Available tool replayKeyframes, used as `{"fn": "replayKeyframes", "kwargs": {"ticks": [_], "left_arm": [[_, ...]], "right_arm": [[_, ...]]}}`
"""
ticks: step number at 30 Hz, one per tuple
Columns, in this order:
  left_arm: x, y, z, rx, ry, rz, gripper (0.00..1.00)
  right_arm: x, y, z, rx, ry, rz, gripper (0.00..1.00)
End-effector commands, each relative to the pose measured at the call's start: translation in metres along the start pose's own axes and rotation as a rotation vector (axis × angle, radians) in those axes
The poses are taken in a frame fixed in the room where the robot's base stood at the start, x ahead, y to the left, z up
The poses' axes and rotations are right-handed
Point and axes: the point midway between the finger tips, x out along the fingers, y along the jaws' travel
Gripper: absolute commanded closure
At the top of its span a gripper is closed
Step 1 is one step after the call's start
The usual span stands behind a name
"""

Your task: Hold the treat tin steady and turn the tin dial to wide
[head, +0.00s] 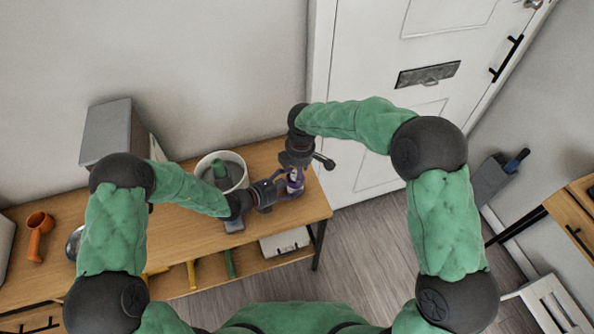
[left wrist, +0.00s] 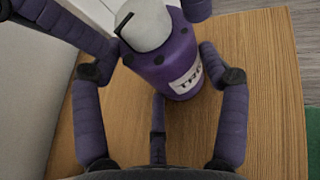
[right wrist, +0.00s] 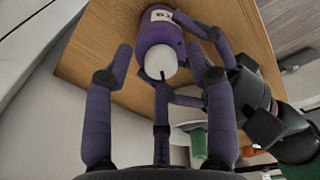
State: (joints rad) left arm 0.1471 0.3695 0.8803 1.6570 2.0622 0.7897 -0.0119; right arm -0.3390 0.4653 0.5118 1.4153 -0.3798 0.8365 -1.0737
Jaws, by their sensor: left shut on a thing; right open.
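The treat tin (head: 297,182) stands upright near the right end of the wooden bench, mostly hidden by my grippers in the head view. In the left wrist view it is a purple tin (left wrist: 165,72) with a partly visible white label. Its pale dial (left wrist: 147,27) is on top, with a dark pointer line. My left gripper (head: 278,186) reaches in from the left and is shut on the tin's body. My right gripper (head: 295,170) is above the tin, open, its purple fingers spread around the dial (right wrist: 162,62). Finger contact with the dial cannot be told.
A white pot (head: 238,158) with a green thing inside stands left of the tin, beside my left forearm. A grey box (head: 107,130) and an orange object (head: 38,232) are further left. The bench's right edge (head: 328,212) is close to the tin. A white door (head: 375,60) is behind.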

Motion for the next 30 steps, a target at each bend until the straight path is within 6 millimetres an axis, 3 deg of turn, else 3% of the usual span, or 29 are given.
{"fn": "replayKeyframes", "kwargs": {"ticks": [15, 30], "left_arm": [[0.0, -0.003, -0.002, -0.002, 0.004, -0.004, 0.63], [0.0, -0.003, -0.002, -0.002, 0.004, -0.004, 0.63]], "right_arm": [[-0.066, 0.001, 0.0, 0.001, 0.0, 0.003, 0.44], [-0.073, 0.0, 0.0, 0.001, -0.001, 0.001, 0.44]]}}
